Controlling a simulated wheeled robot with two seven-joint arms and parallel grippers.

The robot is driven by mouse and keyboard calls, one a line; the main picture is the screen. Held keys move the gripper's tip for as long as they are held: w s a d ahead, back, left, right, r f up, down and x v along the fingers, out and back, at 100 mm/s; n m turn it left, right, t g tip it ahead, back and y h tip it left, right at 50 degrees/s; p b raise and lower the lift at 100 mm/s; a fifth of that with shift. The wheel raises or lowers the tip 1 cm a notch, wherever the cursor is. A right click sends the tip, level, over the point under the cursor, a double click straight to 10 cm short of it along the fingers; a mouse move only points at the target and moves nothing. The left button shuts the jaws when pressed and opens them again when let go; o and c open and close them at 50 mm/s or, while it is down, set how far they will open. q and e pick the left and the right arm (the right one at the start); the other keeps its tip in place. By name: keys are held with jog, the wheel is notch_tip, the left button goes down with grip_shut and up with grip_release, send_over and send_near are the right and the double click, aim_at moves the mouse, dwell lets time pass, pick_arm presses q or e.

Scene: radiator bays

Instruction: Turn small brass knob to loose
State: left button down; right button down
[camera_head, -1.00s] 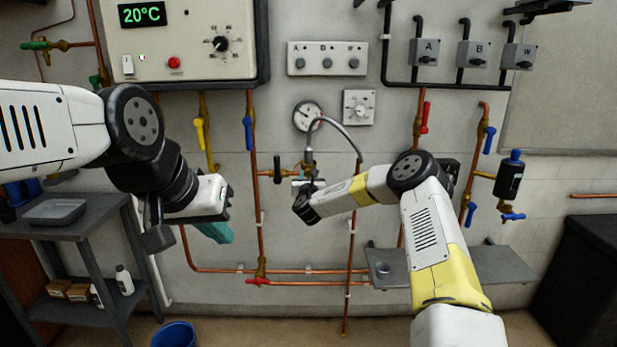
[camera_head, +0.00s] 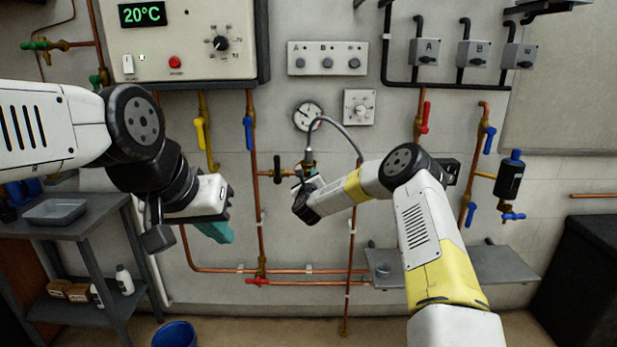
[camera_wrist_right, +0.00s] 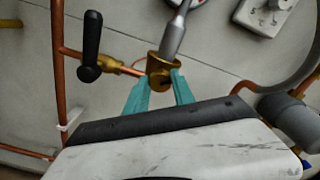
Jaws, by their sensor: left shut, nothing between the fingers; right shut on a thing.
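The small brass knob (camera_wrist_right: 160,74) sits at the front of a brass fitting on a copper pipe in the right wrist view. My right gripper (camera_wrist_right: 162,80) has its teal fingers closed around it, one on each side. In the head view my right gripper (camera_head: 302,183) is at the fitting below the round gauge, and its wrist hides the knob. My left gripper (camera_head: 222,233) is shut and empty, low at the left, well away from the knob.
A black-handled valve (camera_wrist_right: 90,48) is just left of the knob, and a grey hose (camera_head: 343,133) arches above my right gripper. A round gauge (camera_head: 308,116) is on the wall above. Copper pipes run on both sides. A grey shelf (camera_head: 455,268) stands lower right.

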jog(key=n, duration=0.3)
jog(key=shift+a+n, duration=0.1)
jog(key=shift+n, duration=0.3)
jog(key=n, duration=0.4)
jog(key=shift+a+n, duration=0.1)
jog(key=shift+n, duration=0.2)
jog(key=n, duration=0.4)
jog(key=shift+f, duration=0.15)
jog(key=n, duration=0.4)
jog(key=shift+f, duration=0.1)
jog(key=n, duration=0.6)
jog(key=shift+f, duration=0.1)
jog(key=n, duration=0.6)
jog(key=shift+d+f+n, duration=0.1)
jog(key=shift+d+n, duration=0.1)
jog(key=shift+n, duration=0.2)
